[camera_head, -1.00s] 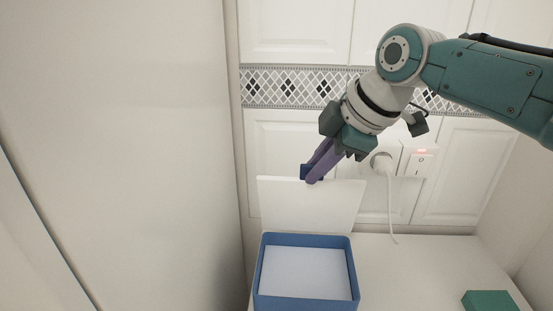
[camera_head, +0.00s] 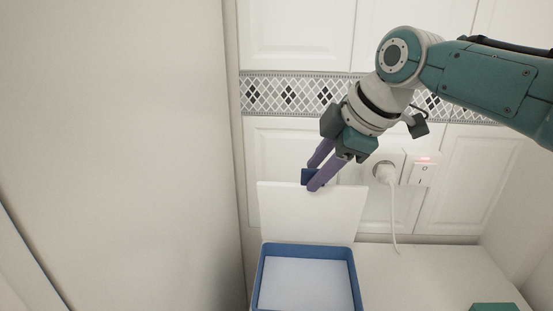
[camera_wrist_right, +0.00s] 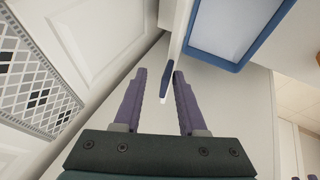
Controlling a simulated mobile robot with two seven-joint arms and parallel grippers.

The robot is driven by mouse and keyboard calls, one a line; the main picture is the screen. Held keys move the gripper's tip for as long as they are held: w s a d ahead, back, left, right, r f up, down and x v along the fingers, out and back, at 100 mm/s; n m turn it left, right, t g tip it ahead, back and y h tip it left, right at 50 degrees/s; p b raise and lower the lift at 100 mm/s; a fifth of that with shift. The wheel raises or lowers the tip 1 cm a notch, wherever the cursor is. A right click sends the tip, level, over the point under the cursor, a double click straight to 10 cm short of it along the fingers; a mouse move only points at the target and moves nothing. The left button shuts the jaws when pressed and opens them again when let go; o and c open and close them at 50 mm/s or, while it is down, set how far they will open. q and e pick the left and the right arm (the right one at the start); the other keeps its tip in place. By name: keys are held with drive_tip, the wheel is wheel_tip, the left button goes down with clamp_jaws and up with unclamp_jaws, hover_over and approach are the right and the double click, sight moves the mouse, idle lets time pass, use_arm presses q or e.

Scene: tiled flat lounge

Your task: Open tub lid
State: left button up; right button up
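The tub (camera_head: 353,272) is a blue box with a pale inside, on the white worktop. Its white lid (camera_head: 310,212) stands upright at the tub's back edge, swung open. A dark blue tab (camera_head: 306,175) is at the lid's top edge. My right gripper (camera_head: 314,177) is at that tab, with its purple fingers spread. In the right wrist view the gripper (camera_wrist_right: 159,73) is open, with the blue tab (camera_wrist_right: 166,80) between its fingers, near the right one, and a gap to the left one. Whether the right finger touches it I cannot tell.
A tall pale panel (camera_head: 130,150) stands at left.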

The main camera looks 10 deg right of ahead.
drive_tip(key=shift+r, duration=0.15)
drive_tip(key=shift+s+r, duration=0.2)
drive_tip(key=v, duration=0.9)
drive_tip(key=shift+d, duration=0.1)
